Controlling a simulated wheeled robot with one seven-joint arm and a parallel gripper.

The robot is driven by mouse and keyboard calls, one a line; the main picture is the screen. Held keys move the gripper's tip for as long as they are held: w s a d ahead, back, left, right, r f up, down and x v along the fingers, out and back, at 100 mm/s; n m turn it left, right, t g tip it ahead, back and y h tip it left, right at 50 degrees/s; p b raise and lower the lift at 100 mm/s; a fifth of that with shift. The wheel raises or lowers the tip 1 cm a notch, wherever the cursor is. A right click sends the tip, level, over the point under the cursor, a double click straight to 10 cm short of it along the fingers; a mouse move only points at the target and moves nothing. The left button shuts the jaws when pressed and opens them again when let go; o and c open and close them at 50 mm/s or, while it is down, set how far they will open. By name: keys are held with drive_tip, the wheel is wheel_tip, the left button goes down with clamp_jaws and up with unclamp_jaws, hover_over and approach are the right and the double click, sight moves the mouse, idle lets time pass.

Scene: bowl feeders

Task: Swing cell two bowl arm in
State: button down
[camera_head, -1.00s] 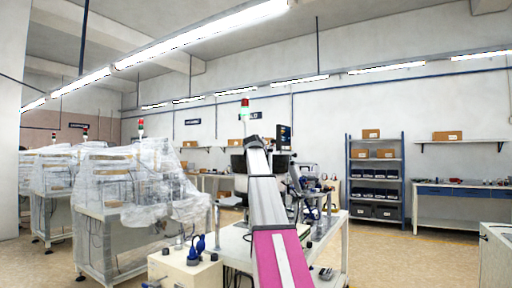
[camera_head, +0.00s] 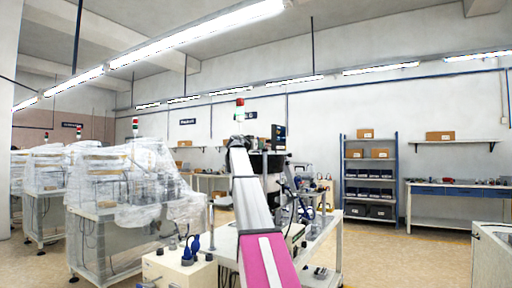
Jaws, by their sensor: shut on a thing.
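My own arm, with a pale grey link and a pink band, rises from the bottom centre and covers much of the machine behind it. My gripper cannot be made out; the far end of the arm hides it. A bench cell (camera_head: 325,242) with a pale top stands behind and right of my arm. Dark round equipment, perhaps a bowl feeder (camera_head: 272,163), shows just right of the arm's far end. The bowl arm itself cannot be told apart, nor can a cell number be read.
A pale box with blue knobs (camera_head: 178,268) stands close at the lower left. Plastic-wrapped machines (camera_head: 125,190) fill the left. A blue shelf rack (camera_head: 370,180) and a wall bench (camera_head: 455,190) stand at the right. Open floor (camera_head: 400,262) lies before them.

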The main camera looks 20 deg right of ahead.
idle(0.5)
drive_tip(key=c, duration=0.8)
unclamp_jaws()
drive_tip(key=v, duration=1)
drive_tip(key=shift+s+a+f, duration=0.1)
drive_tip(key=shift+s+a, duration=0.05)
drive_tip(key=shift+a, duration=0.15)
